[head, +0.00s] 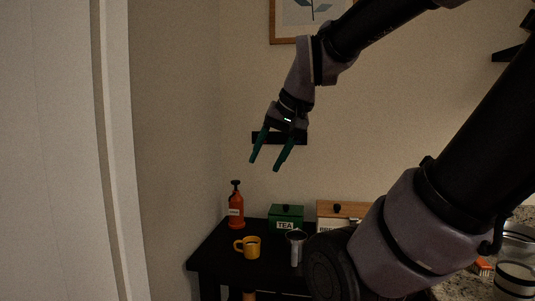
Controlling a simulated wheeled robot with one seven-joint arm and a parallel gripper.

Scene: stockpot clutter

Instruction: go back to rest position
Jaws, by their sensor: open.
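My gripper (265,164) is in the head view, above the black table and in front of the wall. Its two green fingers point down and stand apart, with nothing between them. My arm reaches in from the upper right, and a thick link of it covers the lower right part of the view.
On the black table (222,254) stand a red bottle (236,211), a yellow mug (250,247), a green TEA box (286,218), a grey cup-like item (296,247) and a partly hidden wooden-lidded box (337,212). A speckled counter (465,288) with a pot (517,240) is at right.

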